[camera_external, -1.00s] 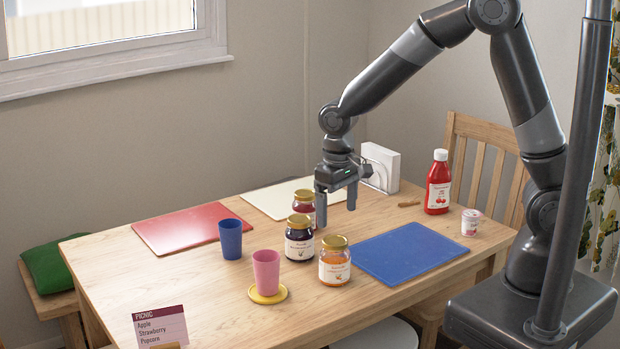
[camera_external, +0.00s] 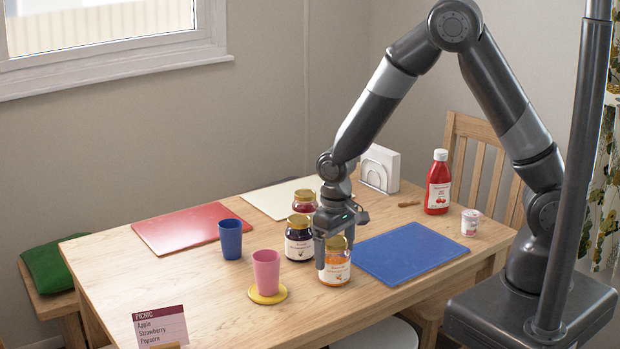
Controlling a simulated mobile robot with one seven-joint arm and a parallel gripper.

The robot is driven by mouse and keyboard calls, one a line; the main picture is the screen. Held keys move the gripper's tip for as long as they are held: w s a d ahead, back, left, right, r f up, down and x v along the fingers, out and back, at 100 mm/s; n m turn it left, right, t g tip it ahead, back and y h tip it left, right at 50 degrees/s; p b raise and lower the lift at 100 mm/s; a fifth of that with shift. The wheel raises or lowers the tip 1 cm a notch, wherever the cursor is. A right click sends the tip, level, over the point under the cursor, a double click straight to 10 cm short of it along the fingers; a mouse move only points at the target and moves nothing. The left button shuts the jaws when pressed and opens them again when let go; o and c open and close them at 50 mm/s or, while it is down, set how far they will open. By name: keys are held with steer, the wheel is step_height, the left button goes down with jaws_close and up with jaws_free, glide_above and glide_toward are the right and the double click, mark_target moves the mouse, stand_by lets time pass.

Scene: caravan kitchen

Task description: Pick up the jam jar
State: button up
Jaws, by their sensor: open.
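Three jars with gold lids stand upright in a loose row on the wooden table. The front jar holds orange contents (camera_external: 336,271), the middle jar holds dark contents (camera_external: 299,245), and the back jar (camera_external: 305,205) holds red contents. My gripper (camera_external: 335,254) points down at the orange jar, with its fingers open. One finger shows at the jar's left side and the other at its right, by the lid. I cannot tell whether either finger touches the jar. The gripper partly hides the orange jar's lid, and the wrist stands close to the dark jar.
A blue mat (camera_external: 412,252) lies right of the jars. A pink cup (camera_external: 266,270) on a yellow coaster (camera_external: 268,297) and a blue cup (camera_external: 231,240) stand left. A red bottle (camera_external: 438,185), a small tub (camera_external: 471,222) and a white napkin holder (camera_external: 381,168) stand behind.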

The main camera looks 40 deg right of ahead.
steer(key=shift+c, duration=0.3)
steer(key=c, duration=1.2)
steer(key=shift+c, duration=0.2)
steer(key=shift+r, duration=0.15)
